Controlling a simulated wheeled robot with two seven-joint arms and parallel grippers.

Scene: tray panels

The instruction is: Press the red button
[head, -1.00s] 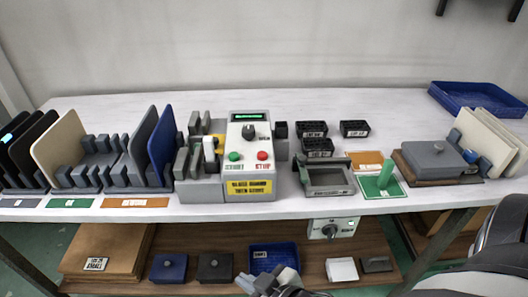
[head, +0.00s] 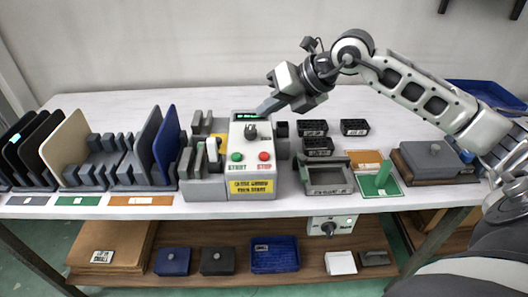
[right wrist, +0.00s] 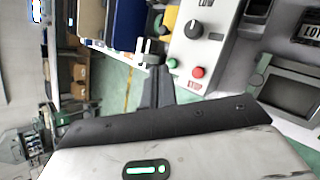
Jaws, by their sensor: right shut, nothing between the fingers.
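The red button (head: 264,157) sits on the sloped front of a pale control box (head: 251,172), above the word STOP and right of a green button (head: 237,157). A dark knob (head: 250,131) is above them. My right gripper (head: 262,111) is shut and empty, in front of the box's top display in the head view, up and apart from the red button. In the right wrist view the shut fingers (right wrist: 152,56) show left of the red button (right wrist: 197,72) and the green button (right wrist: 172,63). My left gripper is in no view.
Upright panels in grey racks (head: 97,163) stand left of the box. The tabletop (head: 100,103) behind the racks is clear.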

